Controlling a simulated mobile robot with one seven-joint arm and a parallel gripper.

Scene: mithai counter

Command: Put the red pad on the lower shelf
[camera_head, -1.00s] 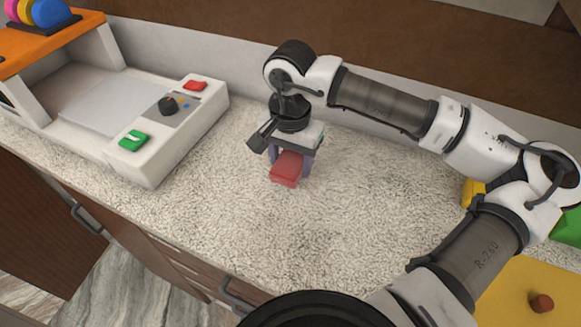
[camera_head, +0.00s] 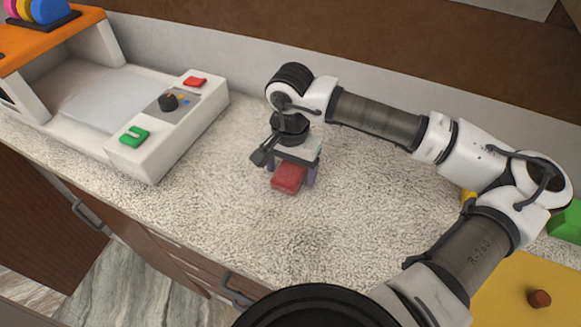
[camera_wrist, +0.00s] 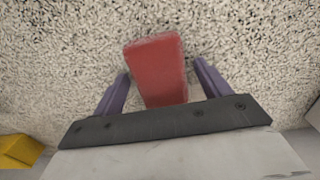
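The red pad (camera_head: 288,177) is a small red block on the speckled counter, directly below my gripper. My gripper (camera_head: 294,178) points down with its purple fingers on either side of the pad. In the wrist view the pad (camera_wrist: 157,68) lies between the two fingers (camera_wrist: 160,82), with a visible gap on each side, so the gripper is open around it. A white machine with an orange top stands at the left; its white lower surface (camera_head: 95,100) lies under the orange shelf (camera_head: 50,42). Whether this is the lower shelf is not certain.
Colored discs (camera_head: 48,12) stand on the orange top. A yellow board (camera_head: 510,285) and green block (camera_head: 568,222) are at right. The counter's middle is clear.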

